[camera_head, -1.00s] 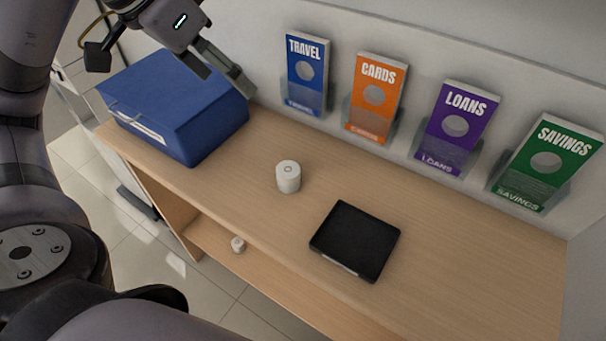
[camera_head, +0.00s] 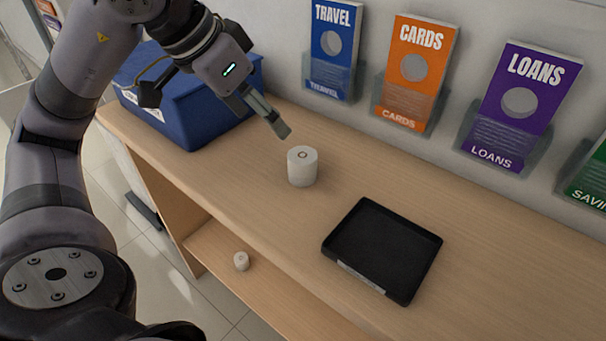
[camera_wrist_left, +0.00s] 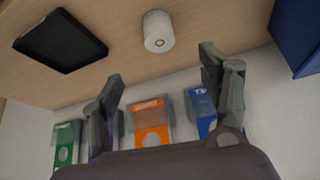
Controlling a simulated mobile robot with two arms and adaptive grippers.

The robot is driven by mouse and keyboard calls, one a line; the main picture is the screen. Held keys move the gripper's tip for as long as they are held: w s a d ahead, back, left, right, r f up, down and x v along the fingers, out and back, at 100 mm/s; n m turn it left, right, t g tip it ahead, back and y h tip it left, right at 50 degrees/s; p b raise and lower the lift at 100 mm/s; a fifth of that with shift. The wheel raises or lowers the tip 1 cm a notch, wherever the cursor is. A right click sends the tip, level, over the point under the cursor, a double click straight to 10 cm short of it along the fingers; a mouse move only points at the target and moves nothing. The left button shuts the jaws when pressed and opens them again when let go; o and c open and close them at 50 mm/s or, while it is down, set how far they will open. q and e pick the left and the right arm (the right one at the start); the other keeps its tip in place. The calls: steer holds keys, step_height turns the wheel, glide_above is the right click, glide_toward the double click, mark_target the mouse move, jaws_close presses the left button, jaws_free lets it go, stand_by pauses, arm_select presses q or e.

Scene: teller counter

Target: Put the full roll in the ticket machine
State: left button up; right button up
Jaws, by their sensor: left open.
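A large white paper roll (camera_head: 302,168) stands upright on the counter, left of the black tray. It also shows in the left wrist view (camera_wrist_left: 158,32), beyond the fingertips and apart from them. A much smaller white roll (camera_head: 241,261) sits on the lower shelf. My left gripper (camera_head: 272,118) is above the counter, up and left of the large roll. In the left wrist view its two fingers (camera_wrist_left: 162,72) are spread with nothing between them. A blue box-shaped unit (camera_head: 190,105) stands at the counter's left end; I cannot tell if it is the ticket machine. My right gripper is not seen.
A shallow black tray (camera_head: 382,248) lies on the counter (camera_head: 490,270) right of the large roll. Leaflet holders marked Travel (camera_head: 335,45), Cards (camera_head: 416,70) and Loans (camera_head: 520,103) line the back panel, with a green one at the right edge. The counter between is clear.

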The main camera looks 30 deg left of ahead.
mark_target(300, 156)
arm_select(q)
steer(key=x, duration=1)
steer(key=shift+w+d+f, duration=0.1)
steer(key=shift+w+f, duration=0.05)
steer(key=shift+f, duration=0.05)
steer(key=shift+p+x, duration=0.45)
steer(key=shift+x, duration=2.25)
steer(key=shift+c, duration=0.3)
steer(key=c, duration=1.4)
steer(key=shift+o, duration=0.2)
steer(key=shift+r, duration=0.1)
step_height(300, 156, up, 20)
steer(key=p, duration=0.1)
steer(key=shift+p, duration=0.35)
